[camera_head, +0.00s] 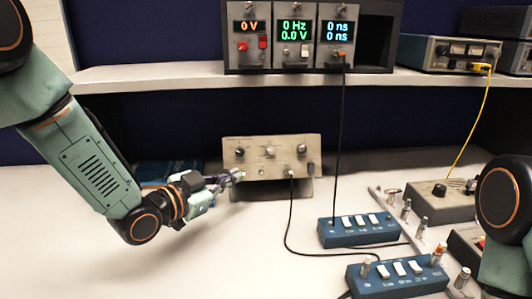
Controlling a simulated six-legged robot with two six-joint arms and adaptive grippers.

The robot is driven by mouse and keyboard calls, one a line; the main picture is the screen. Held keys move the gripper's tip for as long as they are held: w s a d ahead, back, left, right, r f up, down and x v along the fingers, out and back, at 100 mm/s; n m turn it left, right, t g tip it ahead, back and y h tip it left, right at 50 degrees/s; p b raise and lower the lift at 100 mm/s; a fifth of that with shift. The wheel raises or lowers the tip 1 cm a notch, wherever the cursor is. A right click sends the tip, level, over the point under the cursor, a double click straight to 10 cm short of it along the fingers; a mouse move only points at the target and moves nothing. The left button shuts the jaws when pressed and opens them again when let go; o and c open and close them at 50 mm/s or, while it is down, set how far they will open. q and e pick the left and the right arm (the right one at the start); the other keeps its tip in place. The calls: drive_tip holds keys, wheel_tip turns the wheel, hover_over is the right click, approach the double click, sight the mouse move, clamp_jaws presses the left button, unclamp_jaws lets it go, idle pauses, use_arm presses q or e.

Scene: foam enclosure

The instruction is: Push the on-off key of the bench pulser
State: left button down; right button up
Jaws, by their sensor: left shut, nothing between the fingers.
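The bench pulser appears to be the beige box (270,148) on the bench, below the shelf, with several knobs on its front face. A cable is plugged into the lower part of its front. My left gripper (238,176) is shut and empty, with its fingertips at the lower left corner of the pulser's front. I cannot tell whether they touch it. The on-off key cannot be made out; the fingertips may cover it. My right gripper is out of view; only part of my right arm shows at the right edge.
A rack of lit displays (294,40) stands on the white shelf (150,78) above. Two blue switch boxes (352,242) (378,284) lie at the front right, with black cables running to them. A grey box (440,208) sits farther right.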

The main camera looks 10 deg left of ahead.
use_arm(q)
drive_tip(key=s+d+r+p, duration=0.1)
drive_tip(key=s+r+p, duration=0.1)
drive_tip(key=s, duration=0.3)
drive_tip(key=shift+s+d, duration=0.2)
drive_tip(key=shift+d, duration=0.1)
idle(0.4)
drive_tip(key=c, duration=2.1)
unclamp_jaws()
